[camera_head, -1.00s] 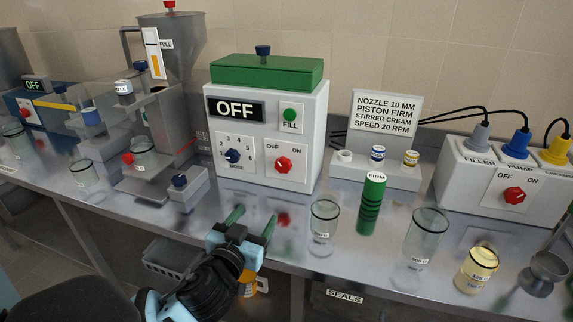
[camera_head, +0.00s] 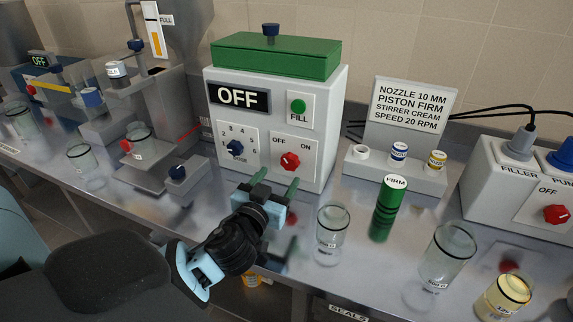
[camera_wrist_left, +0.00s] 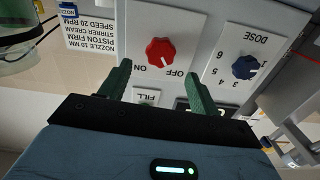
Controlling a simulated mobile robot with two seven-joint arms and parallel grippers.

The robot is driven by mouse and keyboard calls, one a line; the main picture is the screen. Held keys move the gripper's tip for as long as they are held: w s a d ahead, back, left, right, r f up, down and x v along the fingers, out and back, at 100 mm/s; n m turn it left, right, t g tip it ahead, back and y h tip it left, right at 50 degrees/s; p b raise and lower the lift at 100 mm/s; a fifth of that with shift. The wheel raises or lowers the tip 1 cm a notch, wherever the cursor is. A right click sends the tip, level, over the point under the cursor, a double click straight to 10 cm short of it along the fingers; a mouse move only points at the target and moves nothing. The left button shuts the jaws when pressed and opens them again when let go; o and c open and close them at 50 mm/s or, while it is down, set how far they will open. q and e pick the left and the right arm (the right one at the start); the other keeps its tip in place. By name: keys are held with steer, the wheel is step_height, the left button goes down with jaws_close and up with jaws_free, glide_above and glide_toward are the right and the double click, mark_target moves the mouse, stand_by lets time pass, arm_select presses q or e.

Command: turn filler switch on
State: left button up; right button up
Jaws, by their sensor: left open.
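The filler (camera_head: 224,150) is a light box with a green lid, a display reading OFF, a green FILL button (camera_head: 298,106) and a blue dose dial (camera_head: 235,148). Its red OFF/ON switch (camera_head: 290,161) sits at the lower right of its front. In the left wrist view the switch (camera_wrist_left: 160,51) appears upside down, between and beyond the fingertips. My left gripper (camera_head: 275,182) is open and empty, its green fingers pointing at the filler just below the switch, apparently apart from it. My right gripper is not in view.
A clear beaker (camera_head: 332,232) and a green FIRM cylinder (camera_head: 389,208) stand right of my gripper. A small block with a blue knob (camera_head: 177,172) is to its left. A socket box (camera_head: 500,190) with another red switch (camera_head: 557,214) is at right.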

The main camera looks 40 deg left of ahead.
mark_target(289, 163)
arm_select(q)
steer(key=x, duration=0.5)
steer(key=shift+w+a, duration=0.1)
steer(key=shift+w, duration=0.4)
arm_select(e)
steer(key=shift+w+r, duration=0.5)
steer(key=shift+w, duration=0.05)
arm_select(q)
steer(key=shift+c, duration=0.4)
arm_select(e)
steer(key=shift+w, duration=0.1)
arm_select(q)
steer(key=c, duration=0.9)
steer(key=shift+p, duration=0.3)
